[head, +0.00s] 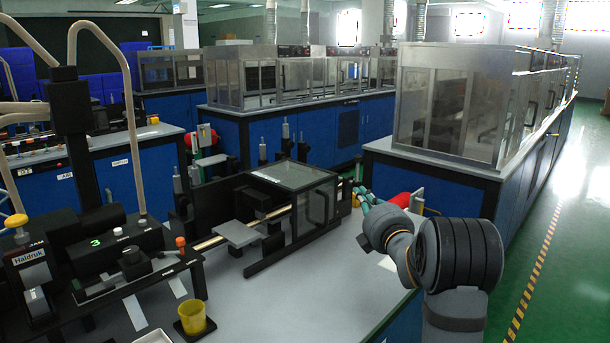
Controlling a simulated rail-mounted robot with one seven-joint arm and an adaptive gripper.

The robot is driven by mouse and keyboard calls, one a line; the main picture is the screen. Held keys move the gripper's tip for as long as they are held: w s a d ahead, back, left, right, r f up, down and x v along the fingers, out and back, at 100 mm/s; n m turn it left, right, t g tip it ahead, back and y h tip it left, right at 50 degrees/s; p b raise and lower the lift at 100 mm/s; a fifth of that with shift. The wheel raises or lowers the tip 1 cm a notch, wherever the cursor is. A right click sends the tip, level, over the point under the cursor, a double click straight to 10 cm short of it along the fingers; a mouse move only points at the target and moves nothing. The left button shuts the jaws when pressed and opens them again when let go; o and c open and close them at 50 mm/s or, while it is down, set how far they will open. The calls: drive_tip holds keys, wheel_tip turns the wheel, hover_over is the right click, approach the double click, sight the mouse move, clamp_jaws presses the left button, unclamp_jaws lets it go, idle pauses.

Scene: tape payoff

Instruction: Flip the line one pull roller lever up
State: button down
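My arm reaches in from the lower right. My gripper (362,196), small and teal-green in this view, is at the right end of the dark machine with a clear-sided cover (318,205). Its fingers are too small and partly hidden to tell whether they are open or shut, or touching anything. I cannot make out the line one pull roller lever with certainty; it may be among the small parts by my gripper or hidden behind it. A red rounded part (400,200) shows just behind my arm.
A pale bench top (310,285) is mostly clear in front of the machine. A yellow cup (192,317) stands at the front, beside a black unit marked 3 (118,245). Blue benches with glazed enclosures (460,100) stand behind. Green floor (570,270) is open at right.

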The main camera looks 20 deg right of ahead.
drive_tip(key=shift+d, duration=0.15)
drive_tip(key=w+d+p, duration=0.1)
drive_tip(key=w+p, duration=0.1)
drive_tip(key=w, duration=0.4)
drive_tip(key=w+d+r+p, duration=0.1)
drive_tip(key=w+d+p, duration=0.1)
drive_tip(key=w, duration=0.4)
drive_tip(key=shift+w+d+r+p, duration=0.25)
drive_tip(key=shift+p, duration=0.25)
